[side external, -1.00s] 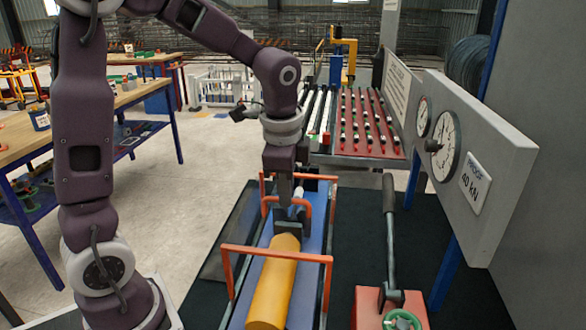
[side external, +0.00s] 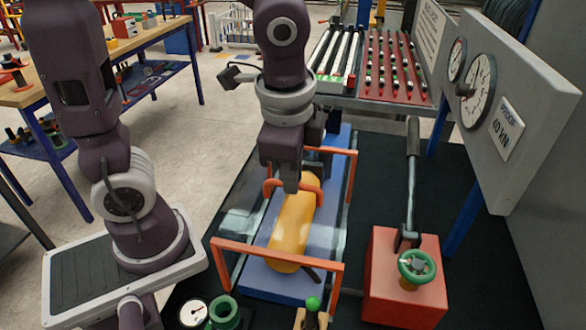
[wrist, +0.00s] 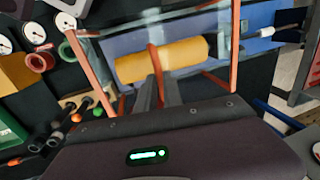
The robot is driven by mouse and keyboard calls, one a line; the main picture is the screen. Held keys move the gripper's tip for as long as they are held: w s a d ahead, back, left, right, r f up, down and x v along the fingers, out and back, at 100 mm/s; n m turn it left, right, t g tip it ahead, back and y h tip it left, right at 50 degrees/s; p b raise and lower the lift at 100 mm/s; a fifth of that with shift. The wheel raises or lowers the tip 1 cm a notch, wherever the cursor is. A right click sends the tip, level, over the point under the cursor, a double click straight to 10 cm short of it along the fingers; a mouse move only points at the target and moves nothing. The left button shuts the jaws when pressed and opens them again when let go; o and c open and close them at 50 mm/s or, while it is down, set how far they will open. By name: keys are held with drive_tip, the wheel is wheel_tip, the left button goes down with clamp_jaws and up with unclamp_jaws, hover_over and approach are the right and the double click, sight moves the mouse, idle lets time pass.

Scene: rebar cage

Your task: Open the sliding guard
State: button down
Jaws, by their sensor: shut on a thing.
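The sliding guard (side external: 280,247) is an orange tube frame with clear panels, set over a blue bed (side external: 333,146). A yellow cylinder (side external: 293,230) lies on the bed inside the frame. My gripper (side external: 291,187) is above the cylinder, shut on the orange guard handle (side external: 315,187). In the wrist view the guard frame (wrist: 235,45) surrounds the yellow cylinder (wrist: 185,54). There the handle (wrist: 154,55) crosses above the cylinder, between my fingertips (wrist: 160,88). My fingers hide part of the handle.
A red box (side external: 403,275) with a green knob and upright lever stands right of the guard. A gauge panel (side external: 520,100) overhangs at the right. A green-topped post (side external: 312,310) and a dial (side external: 193,312) are close in front. Bare bed shows behind the guard.

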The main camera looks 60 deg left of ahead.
drive_tip(key=shift+w, duration=0.1)
drive_tip(key=c, duration=1.5)
unclamp_jaws()
drive_tip(key=r, duration=0.4)
drive_tip(key=s+d+r, duration=0.1)
drive_tip(key=r, duration=0.2)
drive_tip(key=s+a+n+t, duration=0.1)
drive_tip(key=s+n, duration=0.1)
drive_tip(key=n, duration=0.1)
drive_tip(key=s+a+n+t+h, duration=0.1)
drive_tip(key=s+a+n, duration=0.1)
drive_tip(key=s+n, duration=0.1)
drive_tip(key=s+a+f+n+t, duration=0.1)
drive_tip(key=s+a+n+t, duration=0.1)
drive_tip(key=n, duration=0.1)
drive_tip(key=shift+s+h, duration=0.15)
drive_tip(key=shift+h, duration=0.15)
